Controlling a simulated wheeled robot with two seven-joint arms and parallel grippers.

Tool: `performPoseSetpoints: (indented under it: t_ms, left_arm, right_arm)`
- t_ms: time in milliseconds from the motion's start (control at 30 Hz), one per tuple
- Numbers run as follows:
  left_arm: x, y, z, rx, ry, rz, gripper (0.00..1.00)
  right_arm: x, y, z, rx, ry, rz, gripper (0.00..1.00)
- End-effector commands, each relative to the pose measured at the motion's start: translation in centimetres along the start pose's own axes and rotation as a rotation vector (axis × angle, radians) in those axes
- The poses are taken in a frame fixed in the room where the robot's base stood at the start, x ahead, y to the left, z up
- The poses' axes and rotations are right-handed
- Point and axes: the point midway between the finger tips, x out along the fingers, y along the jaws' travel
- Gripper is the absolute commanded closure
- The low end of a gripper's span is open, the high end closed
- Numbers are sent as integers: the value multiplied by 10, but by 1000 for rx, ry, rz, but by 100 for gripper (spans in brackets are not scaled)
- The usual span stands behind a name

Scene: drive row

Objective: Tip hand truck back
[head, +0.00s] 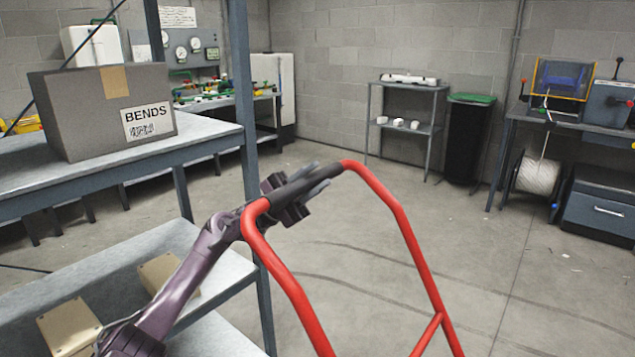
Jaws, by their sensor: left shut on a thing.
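The red hand truck (398,215) stands in front of me in the head view. Its tubular frame rises from the bottom edge to a top crossbar with a dark grip. My left gripper (305,188) comes in from the left and is shut on that dark grip of the handle. The lower part of the hand truck lies below the frame, so its wheels, toe plate and any load are out of view. My right gripper is not in view.
Close on the left stands a metal shelf (215,130) with a box marked BENDS (105,110) and smaller boxes lower down. A small rack (408,88), a dark bin with green lid (465,140) and a workbench (560,125) line the back and right. The middle floor is clear.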

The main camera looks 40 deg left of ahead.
Motion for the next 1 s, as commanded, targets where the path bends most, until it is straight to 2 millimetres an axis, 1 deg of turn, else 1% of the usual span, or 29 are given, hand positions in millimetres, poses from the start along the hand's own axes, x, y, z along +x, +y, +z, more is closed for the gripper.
performPoseSetpoints:
  t_ms: [33,333,367,500,533,767,833,933,967,1000]
  left_arm:
    - [-7,0,4,0,-17,-5,100]
    - [-8,0,5,-1,-21,-4,100]
    - [-8,0,5,-1,-21,-4,70]
    - [-7,0,4,-1,-18,-4,52]
    - [-7,0,4,-1,-17,-3,50]
    - [-5,1,3,-2,-13,-3,50]
    - [-7,1,3,-2,-13,-2,50]
    - [-17,1,4,-2,-16,-2,50]
    - [-22,1,4,-2,-16,-2,50]
    - [-29,2,4,-2,-18,-1,50]
  right_arm:
    - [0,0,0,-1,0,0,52]
    - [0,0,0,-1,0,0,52]
    - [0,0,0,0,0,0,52]
    - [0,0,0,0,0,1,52]
    - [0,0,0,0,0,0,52]
    - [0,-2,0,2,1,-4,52]
    - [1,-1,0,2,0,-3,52]
    - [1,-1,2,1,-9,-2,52]
    - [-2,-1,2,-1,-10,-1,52]
    - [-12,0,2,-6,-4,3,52]
